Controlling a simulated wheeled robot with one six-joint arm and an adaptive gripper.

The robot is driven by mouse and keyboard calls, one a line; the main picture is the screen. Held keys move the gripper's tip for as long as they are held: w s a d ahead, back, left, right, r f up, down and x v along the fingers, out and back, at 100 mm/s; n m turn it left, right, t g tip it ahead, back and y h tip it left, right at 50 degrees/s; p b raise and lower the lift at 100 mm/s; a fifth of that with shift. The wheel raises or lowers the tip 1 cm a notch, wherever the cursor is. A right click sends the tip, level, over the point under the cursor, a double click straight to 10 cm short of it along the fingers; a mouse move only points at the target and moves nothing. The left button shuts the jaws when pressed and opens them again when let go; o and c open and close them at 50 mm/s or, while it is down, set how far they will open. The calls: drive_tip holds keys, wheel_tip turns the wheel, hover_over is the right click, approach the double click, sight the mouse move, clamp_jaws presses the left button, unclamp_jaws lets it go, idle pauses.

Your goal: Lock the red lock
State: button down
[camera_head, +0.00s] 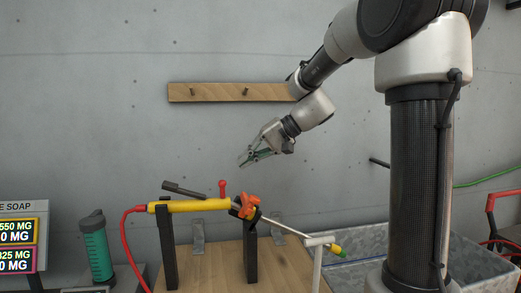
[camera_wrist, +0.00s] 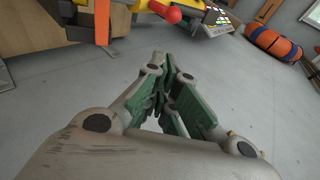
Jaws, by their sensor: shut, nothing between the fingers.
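A yellow tube-shaped tool (camera_head: 190,206) lies level across two dark upright posts. A red ball-ended lever (camera_head: 222,188) stands up from its top; I take this to be the red lock. Its red ball also shows at the top of the wrist view (camera_wrist: 166,12). An orange-red part (camera_head: 246,206) sits at the tool's right end. A dark handle (camera_head: 183,189) sticks up at a slant on the left. My gripper (camera_head: 243,162) is shut and empty, above and slightly right of the red lever and apart from it. Its green-padded fingers meet in the wrist view (camera_wrist: 164,96).
The dark posts (camera_head: 168,250) stand on a wooden bench (camera_head: 205,268). A red hose (camera_head: 127,240) leaves the tool's left end. A green bottle (camera_head: 96,250) and a soap sign (camera_head: 22,235) are at left. A metal trough (camera_head: 355,245) is at right. A wooden peg rail (camera_head: 220,92) hangs behind.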

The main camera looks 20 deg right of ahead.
sight(222, 190)
drive_tip(key=shift+s+a+f, duration=0.2)
drive_tip(key=shift+a+f, duration=0.3)
drive_tip(key=shift+a, duration=0.15)
drive_tip(key=shift+s+a+f, duration=0.25)
drive_tip(key=shift+a+f, duration=0.2)
drive_tip(key=shift+a, duration=0.2)
drive_tip(key=shift+s+a+f, duration=0.2)
drive_tip(key=shift+a+f, duration=0.3)
drive_tip(key=shift+a, duration=0.15)
drive_tip(key=shift+w+a+r+g+h, duration=0.15)
drive_tip(key=shift+a+r+g+h, duration=0.1)
drive_tip(key=shift+a+h, duration=0.65)
drive_tip(key=shift+w+a+r+g+h, duration=0.15)
drive_tip(key=shift+a+h, duration=0.4)
drive_tip(key=shift+h, duration=0.55)
drive_tip(key=shift+d, duration=0.1)
drive_tip(key=shift+s+d+f, duration=0.15)
drive_tip(key=shift+d+f, duration=0.2)
drive_tip(key=shift+d, duration=0.25)
drive_tip(key=shift+r, duration=0.1)
